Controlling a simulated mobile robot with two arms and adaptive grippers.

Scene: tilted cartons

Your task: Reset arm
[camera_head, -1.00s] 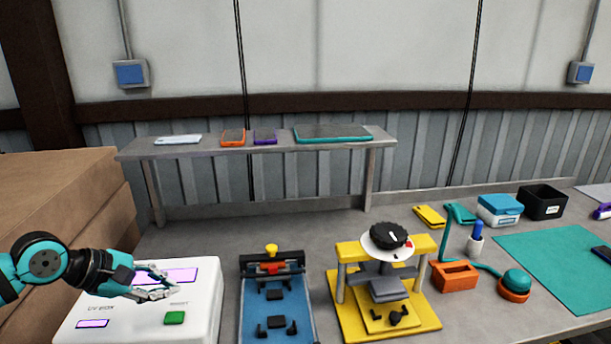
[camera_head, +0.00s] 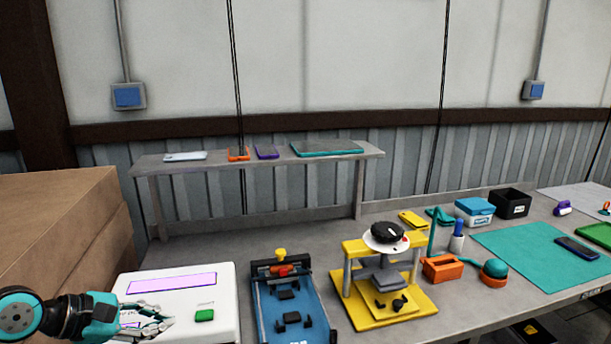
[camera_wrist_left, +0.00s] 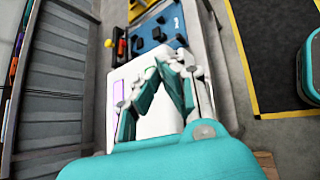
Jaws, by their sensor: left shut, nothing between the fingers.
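My left gripper (camera_head: 164,326) comes in from the left over the near left part of the white UV box (camera_head: 180,291). Its fingers are shut with nothing between them. In the left wrist view the same gripper (camera_wrist_left: 176,62) has its fingertips together above the white box (camera_wrist_left: 150,100). Whether it touches the box cannot be told. The box has a violet-framed window and a green button (camera_head: 205,315). My right gripper does not show in either view.
A blue fixture (camera_head: 290,318) and a yellow press (camera_head: 388,290) stand right of the box. A grey shelf (camera_head: 258,160) holds several devices behind. Cartons (camera_head: 62,225) stand at left. A teal mat (camera_head: 545,262), orange holder (camera_head: 441,268) and black bin (camera_head: 510,203) are at right.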

